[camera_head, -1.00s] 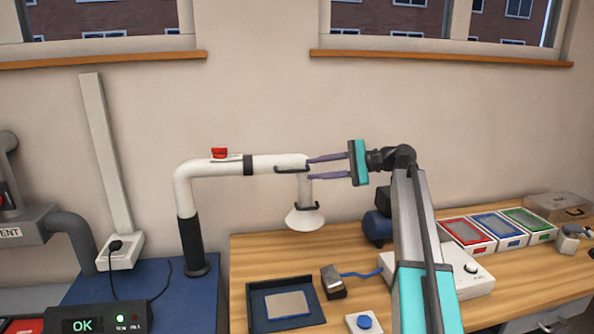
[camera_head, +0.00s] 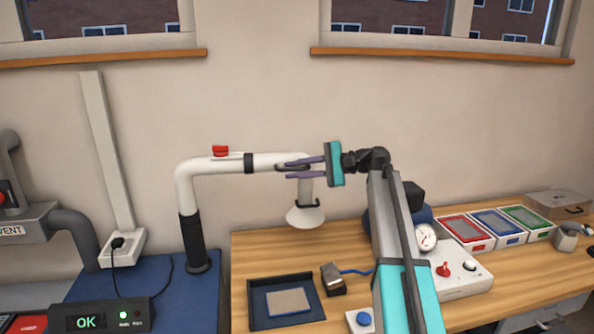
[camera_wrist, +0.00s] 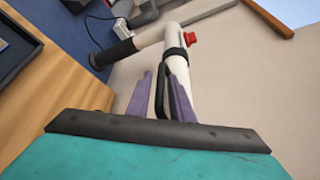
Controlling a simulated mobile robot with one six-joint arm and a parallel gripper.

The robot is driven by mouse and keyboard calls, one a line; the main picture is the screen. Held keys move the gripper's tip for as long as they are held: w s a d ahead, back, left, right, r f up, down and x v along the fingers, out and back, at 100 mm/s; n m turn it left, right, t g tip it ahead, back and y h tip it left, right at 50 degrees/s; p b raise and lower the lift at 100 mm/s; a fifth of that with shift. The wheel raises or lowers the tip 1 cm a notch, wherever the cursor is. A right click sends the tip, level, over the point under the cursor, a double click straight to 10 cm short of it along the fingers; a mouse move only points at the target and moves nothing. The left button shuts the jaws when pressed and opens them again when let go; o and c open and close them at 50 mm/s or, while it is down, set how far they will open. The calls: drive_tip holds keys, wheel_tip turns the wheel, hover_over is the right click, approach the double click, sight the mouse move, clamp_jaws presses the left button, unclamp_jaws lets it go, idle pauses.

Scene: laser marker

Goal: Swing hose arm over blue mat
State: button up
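The white hose arm (camera_head: 215,165) rises from a black sleeve on the left and runs right to a downturned pipe with a white hood (camera_head: 305,216). A dark handle loop (camera_wrist: 161,92) is on the arm near its end. My gripper (camera_head: 291,168) is at this end, open, its two purple fingers reaching left. In the wrist view the loop stands between the fingers with small gaps visible; contact is unclear. The hood hangs above and behind the tray.
A red clip (camera_head: 220,151) sits on top of the hose arm. A small dark block (camera_head: 333,279) with a blue cable and a blue button (camera_head: 363,319) are right of the tray. A white control box (camera_head: 465,275) and coloured trays (camera_head: 497,228) stand further right.

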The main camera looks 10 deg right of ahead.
clamp_jaws()
drive_tip(key=shift+d, duration=0.1)
drive_tip(key=shift+s, duration=0.1)
drive_tip(key=shift+a, duration=0.2)
